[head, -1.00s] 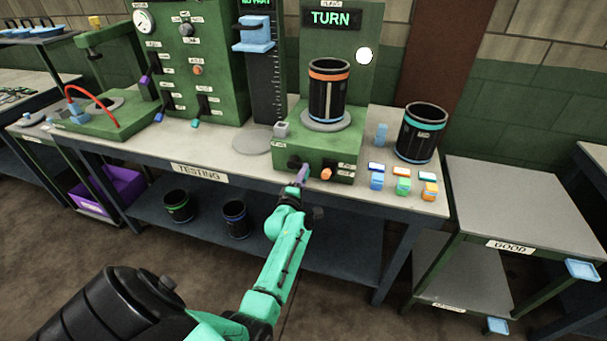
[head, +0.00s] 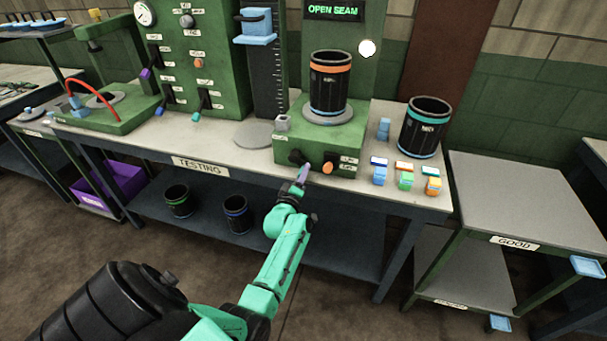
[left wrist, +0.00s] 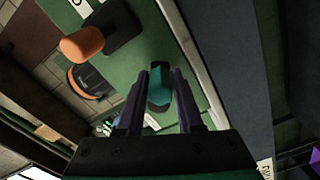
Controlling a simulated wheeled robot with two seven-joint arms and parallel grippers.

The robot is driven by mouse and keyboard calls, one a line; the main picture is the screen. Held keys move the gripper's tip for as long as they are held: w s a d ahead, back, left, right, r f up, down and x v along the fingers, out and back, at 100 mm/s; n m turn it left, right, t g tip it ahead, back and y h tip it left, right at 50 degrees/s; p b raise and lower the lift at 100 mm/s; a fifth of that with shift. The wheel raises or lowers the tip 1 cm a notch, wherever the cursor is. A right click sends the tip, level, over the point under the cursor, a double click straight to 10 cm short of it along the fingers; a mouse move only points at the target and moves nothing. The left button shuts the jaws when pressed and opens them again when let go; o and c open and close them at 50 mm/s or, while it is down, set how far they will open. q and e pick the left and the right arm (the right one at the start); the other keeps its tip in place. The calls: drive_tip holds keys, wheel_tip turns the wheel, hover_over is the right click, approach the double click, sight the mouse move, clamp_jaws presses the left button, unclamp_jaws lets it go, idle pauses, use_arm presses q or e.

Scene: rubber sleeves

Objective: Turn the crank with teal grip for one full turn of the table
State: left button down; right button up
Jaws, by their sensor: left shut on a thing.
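The green turntable stand (head: 317,138) is on the testing bench, with a round grey table (head: 326,113) on top. A black sleeve with an orange band (head: 331,84) stands upright on that table. My left gripper (head: 302,174) is at the front of the stand. In the left wrist view its purple fingers are shut on the teal grip (left wrist: 160,85) of a crank; in the head view the gripper hides that grip. An orange grip (head: 328,167) sits just right of it and also shows in the left wrist view (left wrist: 82,44). The sign (head: 333,11) reads "OPEN SEAM". My right gripper is out of view.
A black sleeve with a teal band (head: 425,127) stands right of the stand, behind several small coloured blocks (head: 405,180). Two sleeves (head: 237,214) are on the lower shelf. A "GOOD" cart (head: 525,200) stands at right. A green test panel (head: 195,60) is at left.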

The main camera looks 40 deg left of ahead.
use_arm(q)
drive_tip(key=shift+s+f, duration=0.1)
drive_tip(key=shift+f, duration=0.2)
drive_tip(key=c, duration=0.6)
unclamp_jaws()
drive_tip(key=shift+o, duration=0.2)
drive_tip(key=shift+r, duration=0.15)
drive_tip(key=v, duration=1.4)
drive_tip(key=shift+s+b, duration=0.25)
drive_tip(key=shift+b, duration=0.1)
drive_tip(key=shift+d+r, duration=0.1)
drive_tip(key=shift+d, duration=0.05)
